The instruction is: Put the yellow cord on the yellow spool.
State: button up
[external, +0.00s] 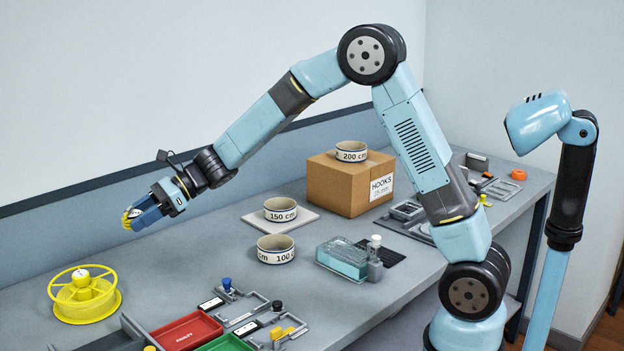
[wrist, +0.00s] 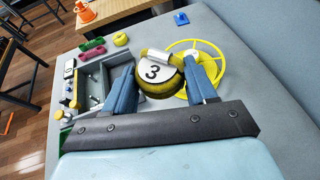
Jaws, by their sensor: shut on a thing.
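The yellow spool (external: 103,306) sits on the bench at the left in the external view. Its yellow wheel-like rim (wrist: 216,46) shows behind the fingers in the wrist view. The yellow cord (wrist: 156,91) is a coiled roll with a white disc marked 3, held between my two blue fingers. My gripper (external: 130,217) is shut on it, above the bench and beyond the spool, up and to the right of it in the external view. There only a little yellow of the cord shows between the fingers. The cord and spool look apart.
A red tray (external: 186,332) and a green tray (external: 226,344) stand right of the spool. Round containers marked 100 cm (external: 276,249) and 150 cm (external: 280,210) and a cardboard box (external: 345,185) stand farther right. The wall runs close behind my gripper.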

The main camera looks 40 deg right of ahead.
jog(key=shift+g, duration=0.3)
jog(key=a, duration=0.1)
jog(key=s+a, duration=0.1)
jog(key=a, duration=0.1)
jog(key=a+r, duration=0.1)
jog(key=a, duration=0.1)
jog(key=shift+s, duration=0.2)
jog(key=w+a+f, duration=0.4)
jog(key=w, duration=0.3)
jog(key=shift+w+a+n, duration=0.25)
jog(key=shift+a+n, duration=0.05)
jog(key=shift+a, duration=0.1)
send_over(86, 271)
jog(key=f, duration=0.5)
jog(key=shift+s+f, duration=0.2)
jog(key=shift+f, duration=0.05)
notch_tip(86, 271, down, 4)
jog(key=shift+w+r, duration=0.1)
jog(key=shift+r, duration=0.15)
jog(key=o, duration=1.1)
jog(key=shift+c, duration=0.2)
